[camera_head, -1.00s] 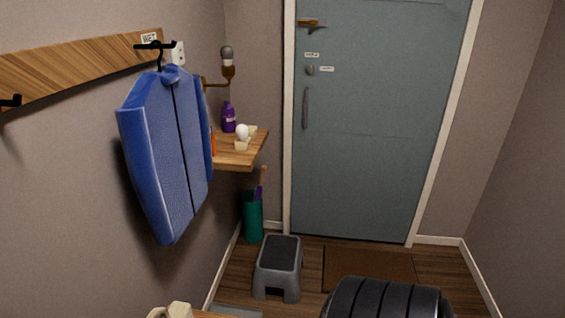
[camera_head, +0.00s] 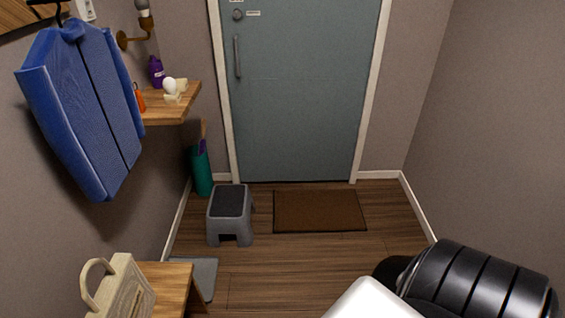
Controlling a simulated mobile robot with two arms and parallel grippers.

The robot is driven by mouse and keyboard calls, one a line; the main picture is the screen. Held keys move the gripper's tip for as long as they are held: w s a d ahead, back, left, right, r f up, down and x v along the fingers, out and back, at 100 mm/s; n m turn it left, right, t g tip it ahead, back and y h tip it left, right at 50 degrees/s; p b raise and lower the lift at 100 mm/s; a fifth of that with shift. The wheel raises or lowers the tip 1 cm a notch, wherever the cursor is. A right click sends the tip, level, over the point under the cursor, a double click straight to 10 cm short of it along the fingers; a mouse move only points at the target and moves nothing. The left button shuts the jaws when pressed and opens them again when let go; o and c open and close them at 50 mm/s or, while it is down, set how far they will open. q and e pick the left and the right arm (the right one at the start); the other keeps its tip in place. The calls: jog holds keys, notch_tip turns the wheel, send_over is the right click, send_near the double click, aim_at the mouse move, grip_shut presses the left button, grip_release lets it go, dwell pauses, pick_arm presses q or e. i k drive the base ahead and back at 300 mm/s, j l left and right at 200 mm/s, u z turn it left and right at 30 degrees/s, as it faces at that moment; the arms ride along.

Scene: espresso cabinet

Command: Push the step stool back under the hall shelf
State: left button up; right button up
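The grey step stool (camera_head: 230,214) with a dark top stands upright on the wood floor, left of the brown doormat and in front of the door. The wooden hall shelf (camera_head: 172,112) is on the left wall, above and to the left of the stool. The stool stands out from under the shelf. Neither gripper shows. A black ribbed part and a white part of my own body fill the lower right, apart from the stool.
A teal umbrella holder (camera_head: 202,170) stands behind the stool by the wall. A brown doormat (camera_head: 318,211) lies before the blue-grey door (camera_head: 300,90). A wooden bench (camera_head: 172,285) with a beige bag (camera_head: 122,290) is lower left, beside a grey mat (camera_head: 205,275).

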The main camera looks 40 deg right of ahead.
aim_at(228, 210)
jog(key=z, duration=0.9)
jog(key=i, duration=0.05)
